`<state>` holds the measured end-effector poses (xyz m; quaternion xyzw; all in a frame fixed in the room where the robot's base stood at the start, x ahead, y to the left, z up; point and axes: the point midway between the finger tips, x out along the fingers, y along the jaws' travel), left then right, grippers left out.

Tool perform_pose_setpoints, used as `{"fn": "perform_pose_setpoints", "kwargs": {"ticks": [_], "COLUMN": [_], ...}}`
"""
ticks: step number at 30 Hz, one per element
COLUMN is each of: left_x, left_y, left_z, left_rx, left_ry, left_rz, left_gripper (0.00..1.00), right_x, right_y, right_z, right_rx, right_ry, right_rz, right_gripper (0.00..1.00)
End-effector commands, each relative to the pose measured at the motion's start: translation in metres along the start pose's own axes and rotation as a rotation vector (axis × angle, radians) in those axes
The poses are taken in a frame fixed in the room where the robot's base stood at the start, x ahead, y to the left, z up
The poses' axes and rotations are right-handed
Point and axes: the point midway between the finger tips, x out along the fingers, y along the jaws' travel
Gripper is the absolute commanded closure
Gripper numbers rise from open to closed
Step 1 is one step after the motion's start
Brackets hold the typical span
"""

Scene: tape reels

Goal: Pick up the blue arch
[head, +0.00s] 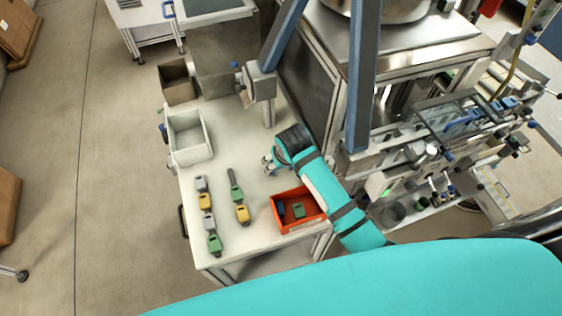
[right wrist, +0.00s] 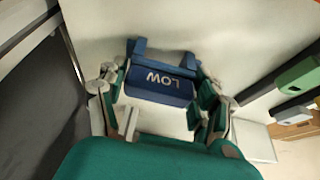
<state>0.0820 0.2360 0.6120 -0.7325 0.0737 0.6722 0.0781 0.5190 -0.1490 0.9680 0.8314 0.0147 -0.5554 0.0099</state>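My left gripper is not in view.
An orange-red bin (head: 285,226) with small parts stands near the table's front edge, beside my right arm. A white bin (head: 190,148) stands at the left. Two rows of grey, yellow and green parts (head: 207,222) lie between. A metal post (head: 268,108) stands behind the gripper.

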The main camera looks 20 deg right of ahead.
Motion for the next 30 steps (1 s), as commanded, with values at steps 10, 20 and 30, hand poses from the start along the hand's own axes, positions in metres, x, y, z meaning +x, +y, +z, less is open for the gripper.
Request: {"fn": "perform_pose_setpoints", "kwargs": {"ticks": [10,20,30], "left_x": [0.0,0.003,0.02], "left_y": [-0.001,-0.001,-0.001], "left_z": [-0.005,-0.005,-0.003], "left_rx": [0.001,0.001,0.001], "left_ry": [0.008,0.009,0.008], "left_rz": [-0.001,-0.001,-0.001], "left_gripper": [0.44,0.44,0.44], "right_x": [0.0,-0.008,-0.068], "right_y": [0.0,0.0,0.0], "right_z": [0.0,-0.005,-0.03], "right_rx": [0.0,0.001,0.0], "right_ry": [0.0,0.004,0.007], "right_rz": [0.0,-0.001,-0.001], "right_gripper": [0.72,0.72,0.72]}}
